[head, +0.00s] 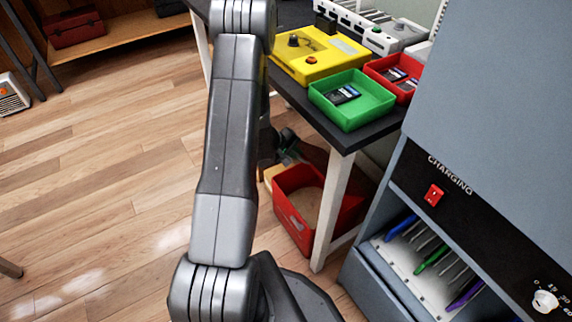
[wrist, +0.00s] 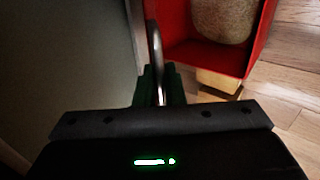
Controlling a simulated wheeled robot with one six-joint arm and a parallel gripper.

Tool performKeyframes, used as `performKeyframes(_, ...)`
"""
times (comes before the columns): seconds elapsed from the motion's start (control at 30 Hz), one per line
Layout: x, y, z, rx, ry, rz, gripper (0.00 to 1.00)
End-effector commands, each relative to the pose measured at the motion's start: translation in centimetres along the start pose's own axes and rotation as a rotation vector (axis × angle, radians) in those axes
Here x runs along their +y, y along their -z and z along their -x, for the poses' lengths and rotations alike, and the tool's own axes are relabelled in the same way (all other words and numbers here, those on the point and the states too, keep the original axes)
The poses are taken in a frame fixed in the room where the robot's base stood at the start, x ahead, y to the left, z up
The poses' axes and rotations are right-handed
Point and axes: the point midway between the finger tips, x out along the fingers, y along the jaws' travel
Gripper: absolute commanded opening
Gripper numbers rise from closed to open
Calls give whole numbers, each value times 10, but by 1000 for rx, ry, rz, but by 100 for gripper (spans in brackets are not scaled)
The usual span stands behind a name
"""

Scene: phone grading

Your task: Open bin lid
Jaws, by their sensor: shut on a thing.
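The red bin (head: 292,222) stands on the floor under the dark-topped table. Its top is at least partly uncovered, and a tan surface shows inside. A dark red panel (head: 338,160), seemingly the lid, shows behind it, partly hidden by the table leg. My gripper (head: 289,150) is low beside the bin's far side. In the wrist view my gripper (wrist: 158,88) is shut on a curved metal handle (wrist: 154,45). The bin's red wall (wrist: 180,52) is right of the handle. A plain grey surface fills the left; I cannot tell whether it is the lid.
The table's white leg (head: 332,210) stands close to the bin. A green tray (head: 352,117), a red tray (head: 378,66) and a yellow box (head: 330,68) are on the table. A grey charging cabinet (head: 375,282) stands at right. The wooden floor at left is mostly clear.

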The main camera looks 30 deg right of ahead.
Motion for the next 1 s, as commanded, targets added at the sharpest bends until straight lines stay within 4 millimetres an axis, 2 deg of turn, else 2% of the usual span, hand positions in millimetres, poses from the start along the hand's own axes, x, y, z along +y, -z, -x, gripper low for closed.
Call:
performKeyframes(0.03, 11, 1, 0, 4, -6, -5, 0)
performKeyframes(0.1, 21, 1, 1, 3, -6, -4, 0)
performKeyframes(0.3, 41, 1, 0, 2, -6, -2, 0)
performKeyframes(0.5, 49, 1, 0, 1, -5, -1, 0)
performKeyframes(0.87, 49, 1, 0, 1, -5, -1, 0)
performKeyframes(0.9, 49, 1, 0, 1, -5, -1, 13)
performKeyframes(0.97, 49, 1, 0, 1, -4, -1, 24)
performKeyframes(1.0, 49, 1, 0, 1, -4, -1, 25)
